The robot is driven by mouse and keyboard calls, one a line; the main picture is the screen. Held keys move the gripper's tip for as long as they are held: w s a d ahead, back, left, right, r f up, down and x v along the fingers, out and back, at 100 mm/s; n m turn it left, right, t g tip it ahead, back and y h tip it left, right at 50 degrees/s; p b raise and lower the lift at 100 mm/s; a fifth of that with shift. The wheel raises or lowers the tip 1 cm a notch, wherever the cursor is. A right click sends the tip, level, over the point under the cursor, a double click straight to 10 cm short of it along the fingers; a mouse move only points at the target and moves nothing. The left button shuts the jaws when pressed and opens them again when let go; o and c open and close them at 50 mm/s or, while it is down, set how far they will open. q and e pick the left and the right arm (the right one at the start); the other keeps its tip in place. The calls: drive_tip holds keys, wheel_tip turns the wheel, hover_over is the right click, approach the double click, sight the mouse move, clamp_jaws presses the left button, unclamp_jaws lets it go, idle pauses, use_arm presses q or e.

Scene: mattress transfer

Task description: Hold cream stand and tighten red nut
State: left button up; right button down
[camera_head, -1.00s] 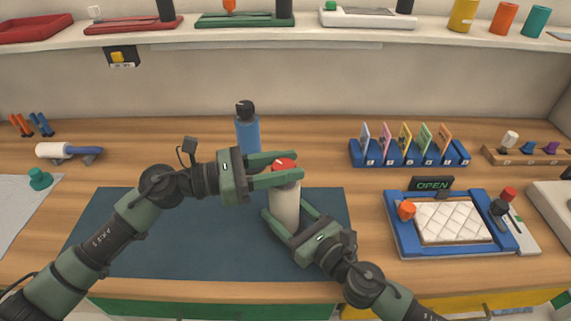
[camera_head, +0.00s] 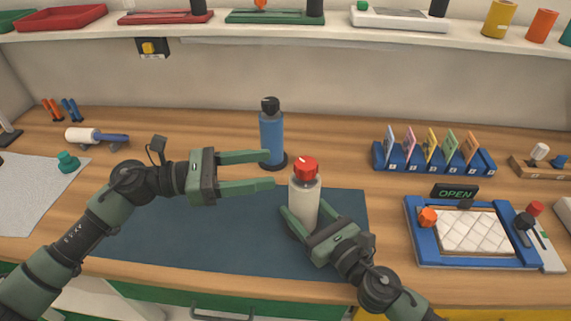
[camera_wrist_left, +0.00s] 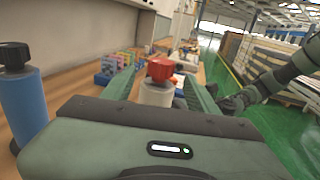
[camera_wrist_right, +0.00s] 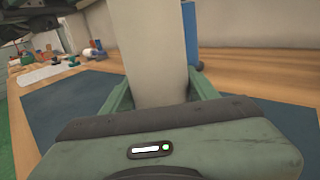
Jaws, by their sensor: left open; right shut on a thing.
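The cream stand (camera_head: 304,200) is upright on the dark blue mat (camera_head: 190,235), with the red nut (camera_head: 306,168) on its top. My right gripper (camera_head: 300,225) is shut around the lower part of the stand; the stand also fills the middle of the right wrist view (camera_wrist_right: 155,50). My left gripper (camera_head: 270,171) is open, its fingers pointing right, with the tips just left of the nut and clear of it. In the left wrist view, the red nut (camera_wrist_left: 160,69) appears ahead between the open fingers, above the cream top (camera_wrist_left: 156,93).
A blue bottle (camera_head: 271,138) with a black cap stands close behind the left fingers. At right are a blue card rack (camera_head: 435,165) and a blue-framed tray (camera_head: 475,261) with a quilted white pad. A roller (camera_head: 95,136) lies at left. The mat's left part is clear.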

drive_tip(key=shift+r, duration=0.2)
use_arm(q)
drive_tip(key=shift+v, duration=1.2)
use_arm(e)
drive_tip(key=shift+c, duration=1.8)
unclamp_jaws()
drive_tip(key=shift+f, duration=0.1)
